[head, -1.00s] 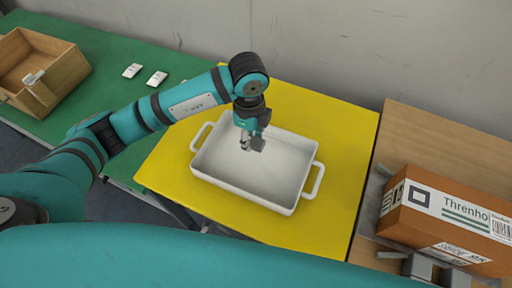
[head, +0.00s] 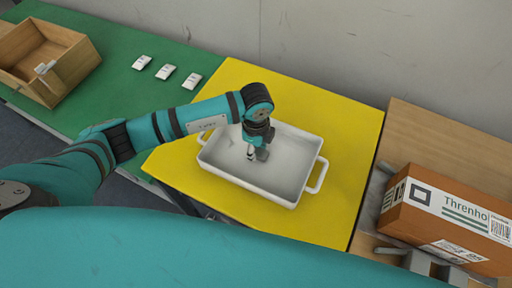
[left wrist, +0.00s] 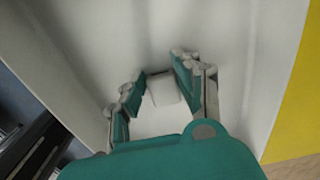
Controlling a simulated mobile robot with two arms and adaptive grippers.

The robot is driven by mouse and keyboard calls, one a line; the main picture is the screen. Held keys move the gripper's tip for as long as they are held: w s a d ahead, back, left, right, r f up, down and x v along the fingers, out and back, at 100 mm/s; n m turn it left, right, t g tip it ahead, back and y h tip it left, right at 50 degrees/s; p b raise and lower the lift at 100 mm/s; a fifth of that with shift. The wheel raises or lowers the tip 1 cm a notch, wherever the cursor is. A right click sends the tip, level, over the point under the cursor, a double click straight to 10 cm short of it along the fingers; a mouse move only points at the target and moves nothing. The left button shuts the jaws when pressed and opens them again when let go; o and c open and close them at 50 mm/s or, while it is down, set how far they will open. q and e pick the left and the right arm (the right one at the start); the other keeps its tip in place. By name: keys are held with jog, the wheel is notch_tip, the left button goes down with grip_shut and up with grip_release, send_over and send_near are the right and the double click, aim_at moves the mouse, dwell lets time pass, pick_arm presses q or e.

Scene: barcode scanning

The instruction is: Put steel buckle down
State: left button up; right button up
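My left gripper (head: 256,154) points down into a white two-handled tray (head: 222,177) on the yellow surface. The left wrist view shows its two teal-and-grey fingers (left wrist: 157,85) apart, with a small pale block (left wrist: 163,90) between them. This block may be the steel buckle, but I cannot make out its markings. I cannot tell whether the fingers touch it or whether it rests on the tray floor. In the head view the gripper hides it. My right gripper is not in view.
Several small white packets (head: 166,71) lie on the green surface (head: 125,90). A wooden box (head: 72,68) stands at the far left. An orange-brown carton (head: 450,222) sits at the right among grey brackets. The tray walls surround the left gripper; the yellow surface (head: 320,105) is clear.

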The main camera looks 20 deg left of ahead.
aim_at(256, 151)
pick_arm(q)
jog(key=o, duration=0.4)
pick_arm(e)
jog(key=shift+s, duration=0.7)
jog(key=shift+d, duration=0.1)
pick_arm(q)
jog(key=shift+r, duration=0.25)
jog(key=shift+w+r, duration=0.1)
jog(key=shift+r, duration=0.25)
notch_tip(256, 151, up, 11)
jog(key=shift+r+b, duration=0.1)
jog(key=shift+b, duration=0.55)
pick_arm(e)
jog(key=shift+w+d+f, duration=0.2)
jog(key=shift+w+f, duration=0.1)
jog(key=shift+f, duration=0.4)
